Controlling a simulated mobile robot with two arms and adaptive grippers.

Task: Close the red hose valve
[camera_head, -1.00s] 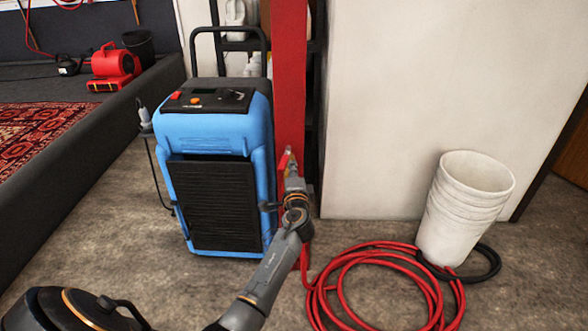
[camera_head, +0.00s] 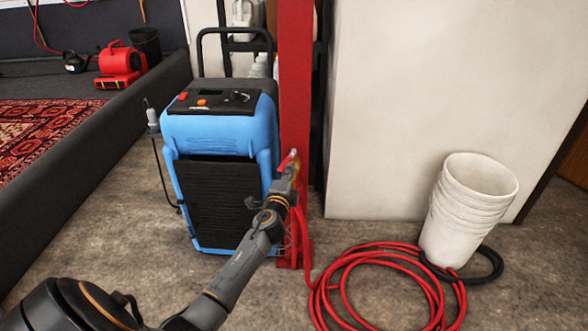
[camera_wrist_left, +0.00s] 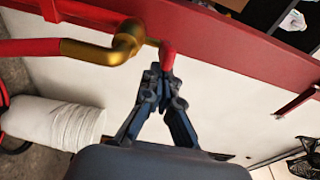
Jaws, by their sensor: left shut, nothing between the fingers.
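The red hose valve is a brass body (camera_wrist_left: 127,42) with a red lever (camera_wrist_left: 168,54), mounted by the red post (camera_head: 295,90). In the head view the valve (camera_head: 294,158) shows small, just beyond my left gripper (camera_head: 287,176). In the left wrist view the lever's red end sits right at the tips of my left gripper (camera_wrist_left: 161,76). The fingers are shut with nothing between them. I cannot tell whether they touch the lever. The red hose (camera_wrist_left: 25,48) runs from the brass body. My right gripper is not in view.
A blue machine (camera_head: 222,140) stands close left of the post. A white wall (camera_head: 425,100) is to the right. Coiled red hose (camera_head: 350,285) lies on the floor beside stacked white buckets (camera_head: 470,210). Bare floor is open in front of the blue machine.

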